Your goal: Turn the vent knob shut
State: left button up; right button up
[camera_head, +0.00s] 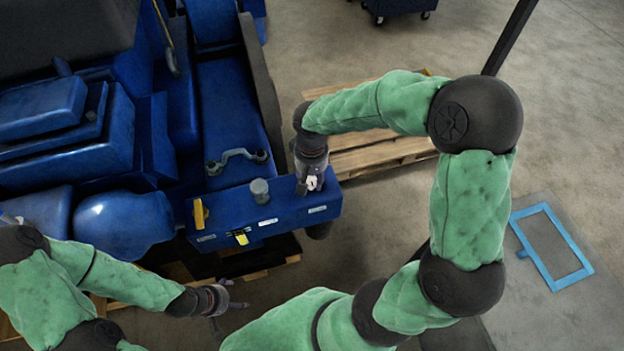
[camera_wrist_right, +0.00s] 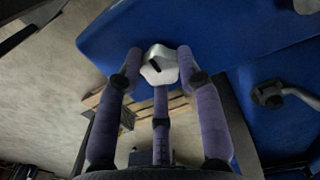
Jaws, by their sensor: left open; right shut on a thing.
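The vent knob is a pale, faceted knob with a dark slot (camera_wrist_right: 158,66), on the edge of the blue machine's panel. In the head view its pale top (camera_head: 312,183) shows at the panel's right end, partly hidden by my gripper. My right gripper (camera_head: 308,178) is over it from above. In the right wrist view its purple fingers (camera_wrist_right: 159,72) are closed around the knob, one on each side and a third below. My left gripper (camera_head: 228,301) is open and empty, low at the left, in front of the panel and away from it.
The blue panel (camera_head: 225,219) also carries a grey round cap (camera_head: 260,190), a yellow lever (camera_head: 200,213) and a yellow tag (camera_head: 241,237). A grey handle (camera_head: 236,158) is behind. A wooden pallet (camera_head: 375,152) lies right of the machine. Open floor (camera_head: 385,215) lies to the right.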

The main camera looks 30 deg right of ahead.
aim_at(310, 179)
jog(key=shift+w+r+m, duration=0.25)
jog(key=shift+w+m, duration=0.15)
jog(key=o, duration=1.1)
jog(key=shift+f, duration=0.15)
notch_tip(310, 179, up, 12)
jog(key=shift+r, duration=0.1)
dwell(0.3)
